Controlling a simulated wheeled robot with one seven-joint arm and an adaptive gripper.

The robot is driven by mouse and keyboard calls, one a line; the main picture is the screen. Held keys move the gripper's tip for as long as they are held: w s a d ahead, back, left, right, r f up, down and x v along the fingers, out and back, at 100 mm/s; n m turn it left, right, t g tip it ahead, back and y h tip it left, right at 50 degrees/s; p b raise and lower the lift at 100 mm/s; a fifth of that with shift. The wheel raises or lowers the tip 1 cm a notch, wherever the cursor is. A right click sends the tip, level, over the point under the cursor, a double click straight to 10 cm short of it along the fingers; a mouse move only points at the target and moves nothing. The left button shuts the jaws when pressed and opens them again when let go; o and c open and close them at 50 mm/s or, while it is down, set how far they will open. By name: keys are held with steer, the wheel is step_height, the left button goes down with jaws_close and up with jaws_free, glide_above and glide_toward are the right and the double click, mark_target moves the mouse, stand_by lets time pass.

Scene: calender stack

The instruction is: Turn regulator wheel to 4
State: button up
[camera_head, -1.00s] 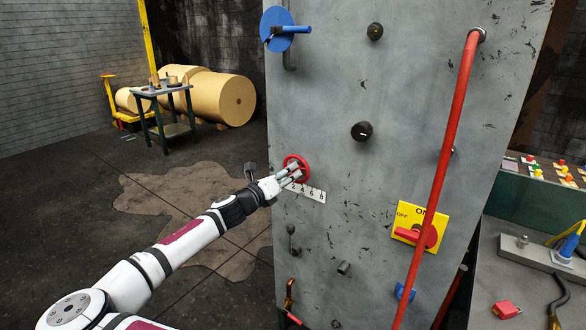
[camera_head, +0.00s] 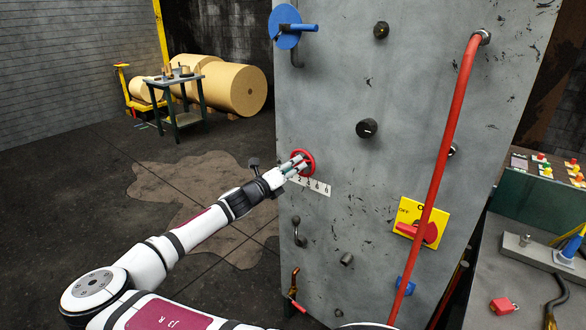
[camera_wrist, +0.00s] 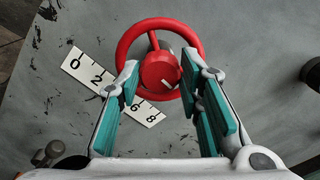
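The regulator wheel is a red ring with a round red hub; it shows in the head view (camera_head: 309,157) and in the wrist view (camera_wrist: 128,48). A short white mark is on the hub's lower right part. A tilted white number plate (camera_wrist: 85,66) lies below the wheel, with 0, 2, 6 and 8 readable; the left finger covers the spot between 2 and 6. It also shows in the head view (camera_head: 318,188). My gripper (camera_wrist: 168,76) is open, with teal-padded fingers on either side of the hub. Contact with the wheel cannot be told. In the head view my gripper (camera_head: 294,165) overlaps the wheel's left side.
The grey panel (camera_head: 385,90) also carries a blue crank (camera_head: 287,27), black knobs (camera_head: 367,128), a red pipe (camera_head: 447,130) and a yellow ON/OFF switch (camera_head: 408,211). A small dark lever (camera_wrist: 50,152) is lower left of the wheel. Open floor lies left of the panel.

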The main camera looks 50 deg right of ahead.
steer(key=o, duration=0.4)
steer(key=s+a, duration=0.1)
steer(key=a, duration=1.1)
